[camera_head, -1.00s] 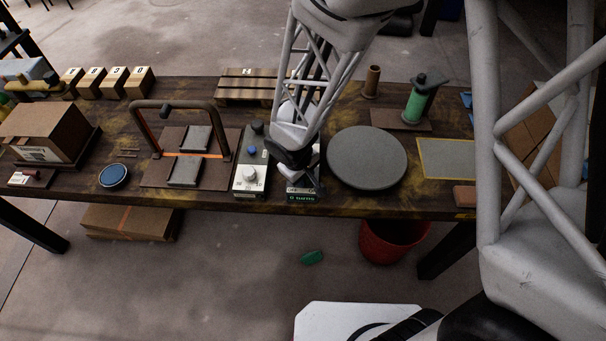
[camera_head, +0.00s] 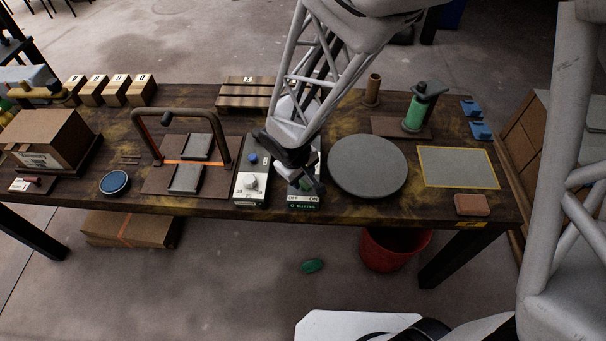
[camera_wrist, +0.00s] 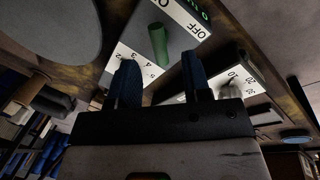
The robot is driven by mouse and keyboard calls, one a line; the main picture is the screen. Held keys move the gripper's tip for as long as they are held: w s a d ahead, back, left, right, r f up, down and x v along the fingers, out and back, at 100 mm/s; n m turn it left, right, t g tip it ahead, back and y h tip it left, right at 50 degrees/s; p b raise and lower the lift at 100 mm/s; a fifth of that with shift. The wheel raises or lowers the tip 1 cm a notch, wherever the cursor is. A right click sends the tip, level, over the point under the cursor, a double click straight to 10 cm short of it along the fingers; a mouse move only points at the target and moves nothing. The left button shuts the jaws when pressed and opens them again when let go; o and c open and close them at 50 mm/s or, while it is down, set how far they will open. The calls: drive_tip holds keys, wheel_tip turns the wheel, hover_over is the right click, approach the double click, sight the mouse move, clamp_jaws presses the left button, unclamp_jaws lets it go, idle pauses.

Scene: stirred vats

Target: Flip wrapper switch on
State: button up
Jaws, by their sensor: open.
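The wrapper's switch box (camera_head: 304,204) stands at the front of the table, with a white OFF/ON strip and a green turns display on its front. My gripper (camera_head: 312,187) is over this box and hides most of its top in the head view. In the wrist view the box (camera_wrist: 193,42) shows a green switch lever (camera_wrist: 158,45) beside the OFF and ON labels. My gripper (camera_wrist: 160,82) is open there, its two dark blue fingers apart and nothing between them. The lever appears just beyond the fingertips. I cannot tell which label it leans toward.
Left of the switch box is a control box (camera_head: 251,187) with a white knob and a blue button. Right of it is a round grey turntable (camera_head: 367,166). A brown arch (camera_head: 180,112) stands to the left.

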drive_tip(key=shift+s+a+r, duration=0.1)
drive_tip(key=shift+s+r, duration=0.05)
drive_tip(key=shift+r, duration=0.65)
drive_tip(key=shift+s+a+r, duration=0.1)
drive_tip(key=shift+r, duration=0.65)
drive_tip(key=s+d+r+m, duration=0.3)
drive_tip(key=d+r+m, duration=0.2)
drive_tip(key=d+r, duration=0.9)
drive_tip(key=s+d+r+m+t+y, duration=0.1)
drive_tip(key=s+d+r+m, duration=0.3)
drive_tip(key=s+d+r, duration=0.4)
drive_tip(key=s+r, duration=0.3)
drive_tip(key=shift+s+d+y, duration=0.2)
drive_tip(key=shift+d+y, duration=0.05)
drive_tip(key=shift+y, duration=0.05)
idle(1.1)
